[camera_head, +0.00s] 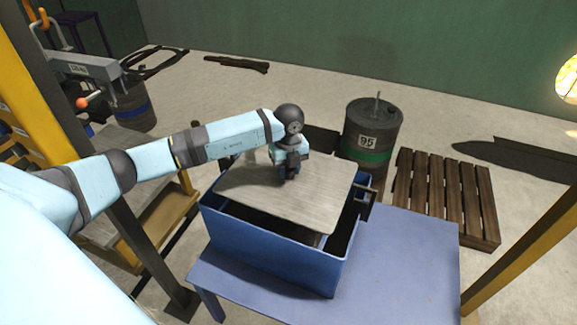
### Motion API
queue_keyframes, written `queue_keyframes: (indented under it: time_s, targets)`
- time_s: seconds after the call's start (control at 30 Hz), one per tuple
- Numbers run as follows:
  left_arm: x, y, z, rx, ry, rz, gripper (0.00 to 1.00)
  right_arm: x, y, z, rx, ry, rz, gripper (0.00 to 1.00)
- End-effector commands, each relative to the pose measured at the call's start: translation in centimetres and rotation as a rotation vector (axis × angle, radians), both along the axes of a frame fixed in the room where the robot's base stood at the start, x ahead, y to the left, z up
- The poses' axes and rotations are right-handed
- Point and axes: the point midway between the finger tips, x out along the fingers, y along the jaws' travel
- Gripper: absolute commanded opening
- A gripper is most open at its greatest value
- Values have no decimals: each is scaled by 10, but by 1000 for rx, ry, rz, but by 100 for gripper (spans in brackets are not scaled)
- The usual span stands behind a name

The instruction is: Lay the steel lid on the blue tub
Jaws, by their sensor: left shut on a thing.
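The steel lid (300,205) is a flat, pale grey plate over the blue tub (265,249). It covers much of the tub's opening. Dark gaps show between the lid and the rim at the near side and the right, so the lid looks offset toward the back. I cannot tell whether it touches the rim. My left gripper (287,176) comes down from above onto the lid and is shut on it; its fingertips and the lid's grip point are mostly hidden. My right gripper is not in view.
The tub stands on a blue table (400,262), clear on its right side. Behind it stands a dark barrel (371,130) marked 95 with a green band. A wooden pallet (444,195) lies on the floor at right. A yellow post (525,255) rises at right.

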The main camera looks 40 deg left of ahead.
Motion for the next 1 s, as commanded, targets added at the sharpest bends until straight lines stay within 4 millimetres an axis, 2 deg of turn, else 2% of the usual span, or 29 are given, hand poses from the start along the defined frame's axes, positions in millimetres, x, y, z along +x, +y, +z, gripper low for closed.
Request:
queue_keyframes:
  time_s: [0.3,0.5,1.0]
  targets:
    - [1,0,-31,-1,-4,1,0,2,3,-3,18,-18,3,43]
    - [2,0,-43,-1,-4,1,0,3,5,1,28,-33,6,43]
    - [2,0,-49,-1,-5,0,0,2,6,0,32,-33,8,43]
